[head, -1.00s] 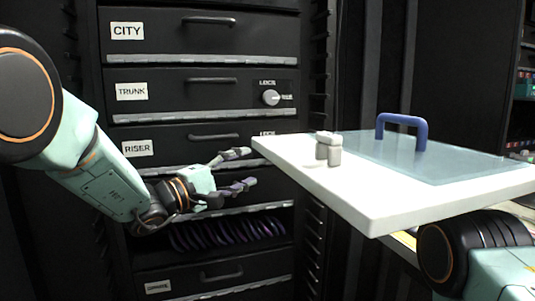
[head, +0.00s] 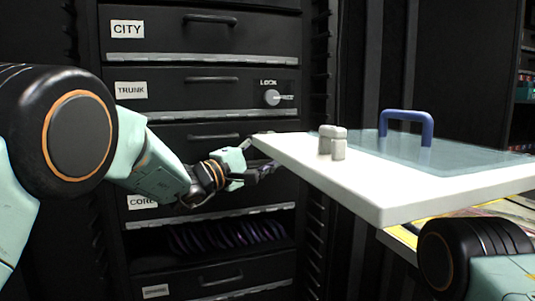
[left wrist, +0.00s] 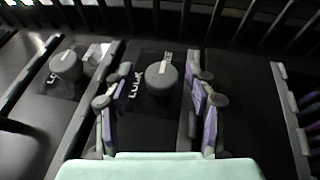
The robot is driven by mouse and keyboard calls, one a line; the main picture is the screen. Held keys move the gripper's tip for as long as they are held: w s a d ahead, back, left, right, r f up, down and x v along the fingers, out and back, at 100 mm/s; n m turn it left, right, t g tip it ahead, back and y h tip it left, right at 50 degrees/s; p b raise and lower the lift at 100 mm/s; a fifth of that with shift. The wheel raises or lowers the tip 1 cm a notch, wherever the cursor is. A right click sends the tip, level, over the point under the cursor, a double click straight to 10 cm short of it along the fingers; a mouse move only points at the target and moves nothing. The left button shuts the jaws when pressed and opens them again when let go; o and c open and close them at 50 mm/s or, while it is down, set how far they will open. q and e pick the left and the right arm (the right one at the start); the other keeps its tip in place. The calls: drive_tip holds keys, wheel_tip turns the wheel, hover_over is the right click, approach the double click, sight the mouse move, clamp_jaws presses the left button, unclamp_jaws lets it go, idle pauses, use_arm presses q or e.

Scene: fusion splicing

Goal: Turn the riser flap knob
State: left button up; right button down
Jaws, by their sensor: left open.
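The riser flap (head: 205,138) is the dark panel below TRUNK; my arm covers its label in the head view. Its knob is hidden there behind my gripper and the white board. In the left wrist view a round grey knob (left wrist: 160,77) with a small label and LOCK print beside it, apparently the riser knob, sits between the fingers of my left gripper (left wrist: 158,105). The fingers are open on either side of it, with no clear contact. My left gripper also shows in the head view (head: 262,168). My right gripper is out of view.
The TRUNK knob (head: 271,97) is just above; a second knob (left wrist: 66,66) shows in the left wrist view. A white board (head: 375,195) with a glassy plate and blue handle (head: 407,117) stands close right of my left gripper. An open compartment (head: 230,235) lies below.

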use_arm(q)
drive_tip(key=shift+w+f, duration=0.1)
drive_tip(key=shift+w, duration=0.05)
drive_tip(key=c, duration=1.1)
drive_tip(key=shift+n+t+h, duration=0.4)
drive_tip(key=shift+t+h, duration=0.1)
drive_tip(key=shift+t, duration=0.1)
drive_tip(key=shift+c, duration=0.3)
drive_tip(key=o, duration=1.2)
drive_tip(key=shift+c, duration=0.2)
